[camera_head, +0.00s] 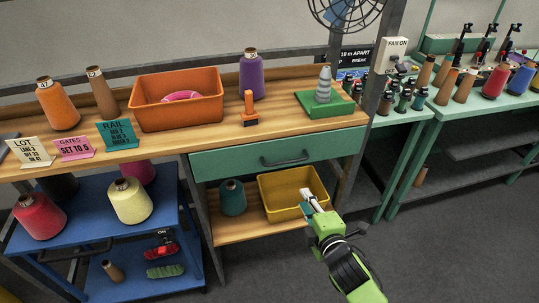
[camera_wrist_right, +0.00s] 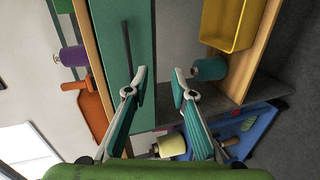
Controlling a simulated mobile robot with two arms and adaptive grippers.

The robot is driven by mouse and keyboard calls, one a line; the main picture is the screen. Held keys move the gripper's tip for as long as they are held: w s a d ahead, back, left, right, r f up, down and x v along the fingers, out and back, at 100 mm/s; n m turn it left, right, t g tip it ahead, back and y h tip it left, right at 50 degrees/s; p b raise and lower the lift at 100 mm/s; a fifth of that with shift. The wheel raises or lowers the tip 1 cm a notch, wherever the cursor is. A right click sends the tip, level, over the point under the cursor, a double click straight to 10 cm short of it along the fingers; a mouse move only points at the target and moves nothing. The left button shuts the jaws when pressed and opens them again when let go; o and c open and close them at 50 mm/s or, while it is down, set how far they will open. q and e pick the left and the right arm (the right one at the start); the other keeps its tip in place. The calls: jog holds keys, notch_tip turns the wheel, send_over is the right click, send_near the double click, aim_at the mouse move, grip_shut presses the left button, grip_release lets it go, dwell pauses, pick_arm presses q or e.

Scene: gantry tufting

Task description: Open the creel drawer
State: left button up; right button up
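The creel drawer is a green front (camera_head: 235,165) under the wooden bench top, closed flush with the bench. Its dark bar handle (camera_head: 287,160) is at the middle of the front. My right gripper (camera_head: 307,198) is in front of the yellow bin, below and to the right of the handle, not touching it. In the right wrist view, the gripper (camera_wrist_right: 158,82) is open with nothing between its fingers. There the drawer front (camera_wrist_right: 112,50) fills the upper left-middle, and its handle (camera_wrist_right: 127,45) lies left of the finger gap. My left gripper is not in view.
A yellow bin (camera_head: 268,209) and teal spool (camera_head: 232,198) stand on the lower shelf. An orange bin (camera_head: 150,117), purple spool (camera_head: 251,76) and grey cone on a green base (camera_head: 324,88) stand on top. A blue cart (camera_head: 177,215) is at left. The floor right of my arm is clear.

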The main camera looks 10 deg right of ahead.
aim_at(288, 162)
notch_tip(288, 162, up, 6)
jog(key=w+a+n+t, duration=0.1)
jog(key=x, duration=0.4)
jog(key=p+x, duration=0.1)
jog(key=x, duration=0.8)
jog(key=shift+w+a+f+p, duration=0.1)
jog(key=shift+w+f+p, duration=0.1)
jog(key=shift+f+p, duration=0.15)
grip_shut()
